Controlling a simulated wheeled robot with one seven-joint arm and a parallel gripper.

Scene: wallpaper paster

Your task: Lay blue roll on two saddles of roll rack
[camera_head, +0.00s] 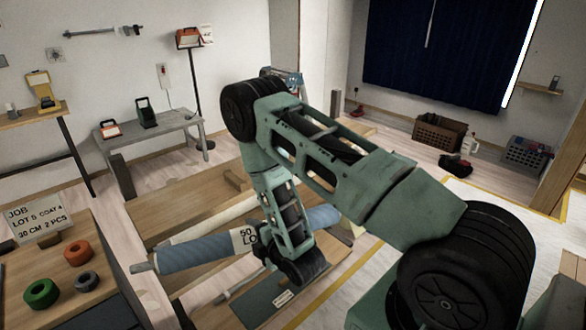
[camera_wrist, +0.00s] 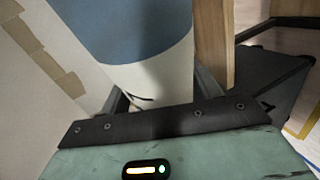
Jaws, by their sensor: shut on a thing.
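The blue roll (camera_head: 195,254) lies level across the middle of the head view, with a white lettered band (camera_head: 244,239) and a thin grey rod out of its left end. My arm crosses in front of it; its right part (camera_head: 326,216) shows beyond. In the wrist view the blue roll (camera_wrist: 125,28) and its white band fill the space before my gripper (camera_wrist: 160,95), which is shut on it. My fingertips are mostly hidden in both views. I cannot make out the two saddles of the roll rack for certain; a small wooden block (camera_head: 236,179) stands behind the roll.
A wooden bench (camera_head: 62,290) at lower left holds green, orange and grey rings and a job card (camera_head: 38,218). A dark mat (camera_head: 262,303) lies below the roll. A grey table (camera_head: 165,133) stands behind. Crates (camera_head: 440,133) stand at the right wall.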

